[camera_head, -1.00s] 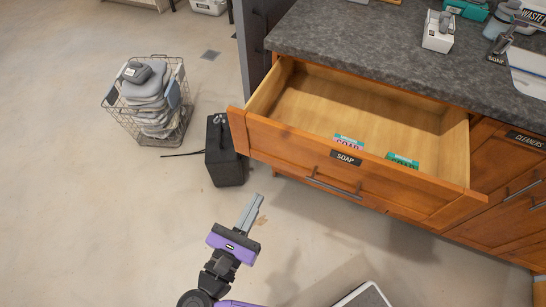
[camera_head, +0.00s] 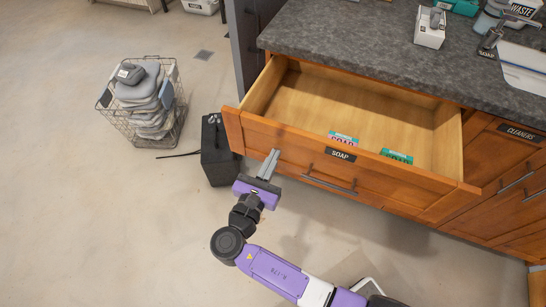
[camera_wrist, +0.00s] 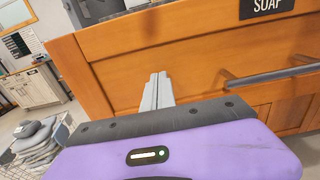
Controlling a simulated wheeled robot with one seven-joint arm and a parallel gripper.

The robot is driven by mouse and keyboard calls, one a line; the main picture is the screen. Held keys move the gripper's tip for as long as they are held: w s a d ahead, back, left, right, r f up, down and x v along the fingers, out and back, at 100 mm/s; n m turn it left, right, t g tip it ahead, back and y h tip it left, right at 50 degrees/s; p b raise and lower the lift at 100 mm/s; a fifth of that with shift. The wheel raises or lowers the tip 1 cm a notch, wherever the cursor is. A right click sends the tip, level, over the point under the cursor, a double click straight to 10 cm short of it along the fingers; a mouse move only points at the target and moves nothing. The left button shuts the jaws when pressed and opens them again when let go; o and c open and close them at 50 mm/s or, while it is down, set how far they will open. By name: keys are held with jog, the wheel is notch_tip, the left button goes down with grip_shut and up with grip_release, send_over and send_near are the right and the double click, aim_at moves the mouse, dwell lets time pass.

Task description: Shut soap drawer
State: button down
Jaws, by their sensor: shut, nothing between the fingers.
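The soap drawer (camera_head: 290,157) is a wide wooden drawer with a black SOAP label and a dark bar handle (camera_head: 329,184). It stands pulled out from under the grey counter. A pink-and-white soap box (camera_head: 343,138) and a green soap box (camera_head: 397,156) lie inside, near its front. My gripper (camera_head: 272,155) is shut and empty, in front of the left part of the drawer face. In the wrist view its fingertips (camera_wrist: 159,78) point at the wooden front (camera_wrist: 150,45), left of the handle. I cannot tell whether they touch it.
A black case (camera_head: 218,150) stands on the floor left of the drawer. A wire basket (camera_head: 145,137) of folded cloths stands farther left. The cleaners drawer (camera_head: 513,165) is at the right. The counter (camera_head: 370,60) holds several items. Floor at the lower left is clear.

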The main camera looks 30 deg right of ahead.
jog(key=shift+w+d, duration=0.1)
jog(key=shift+d, duration=0.05)
jog(key=b, duration=0.3)
send_over(304, 109)
jog(key=shift+w+d+r, duration=0.15)
jog(key=shift+w, duration=0.05)
jog(key=shift+d+r, duration=0.1)
dwell(0.5)
jog(key=shift+s, duration=0.1)
